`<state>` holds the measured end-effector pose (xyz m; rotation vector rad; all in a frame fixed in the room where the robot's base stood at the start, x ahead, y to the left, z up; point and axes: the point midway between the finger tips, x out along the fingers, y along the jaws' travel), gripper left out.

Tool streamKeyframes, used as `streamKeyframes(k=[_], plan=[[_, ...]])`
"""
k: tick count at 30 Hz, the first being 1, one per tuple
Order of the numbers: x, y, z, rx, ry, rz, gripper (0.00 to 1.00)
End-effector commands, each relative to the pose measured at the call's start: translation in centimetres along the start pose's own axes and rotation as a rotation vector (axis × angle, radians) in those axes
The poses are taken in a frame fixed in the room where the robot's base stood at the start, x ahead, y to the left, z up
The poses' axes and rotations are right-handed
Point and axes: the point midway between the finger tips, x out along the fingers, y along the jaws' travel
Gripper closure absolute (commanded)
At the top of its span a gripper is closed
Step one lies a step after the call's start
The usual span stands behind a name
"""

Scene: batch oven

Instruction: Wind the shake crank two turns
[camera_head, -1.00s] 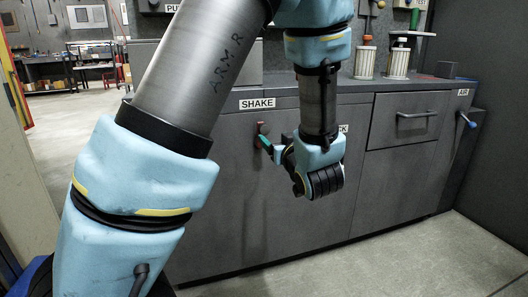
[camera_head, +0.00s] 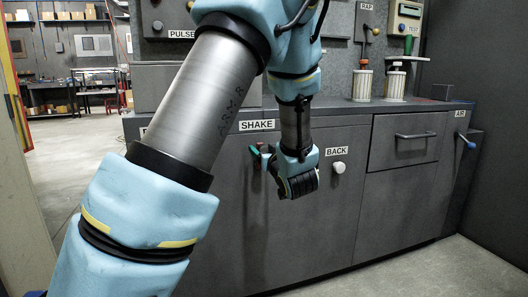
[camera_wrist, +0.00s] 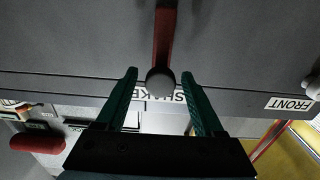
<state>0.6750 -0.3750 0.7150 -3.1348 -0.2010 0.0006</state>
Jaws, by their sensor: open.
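The shake crank shows in the wrist view as a red arm (camera_wrist: 164,35) ending in a round grey knob (camera_wrist: 160,82). My gripper (camera_wrist: 160,78) is open, with one green finger on each side of the knob and a visible gap to each. I cannot tell from this view how deep the knob sits between the fingers. In the head view my gripper (camera_head: 261,156) is at the cabinet front just below the SHAKE label (camera_head: 257,125). There my gripper and wrist hide most of the crank.
A white knob (camera_head: 339,167) under the BACK label stands right of my gripper. A drawer handle (camera_head: 416,135) and a blue-tipped lever (camera_head: 470,144) are farther right. Two ribbed canisters (camera_head: 362,85) (camera_head: 395,86) stand on the counter. The floor in front is clear.

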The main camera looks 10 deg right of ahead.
Motion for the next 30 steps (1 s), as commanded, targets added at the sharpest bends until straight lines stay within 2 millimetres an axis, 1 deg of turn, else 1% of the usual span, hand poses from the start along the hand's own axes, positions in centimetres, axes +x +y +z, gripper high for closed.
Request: streamKeyframes(k=[7, 25, 30], plan=[[0.06, -0.01, -0.02, 0.000, 0.000, 0.000, 0.31], [0.04, -0.01, -0.02, 0.000, 0.000, 0.000, 0.99], [0.03, -0.01, -0.02, 0.000, 0.000, 0.000, 1.00]])
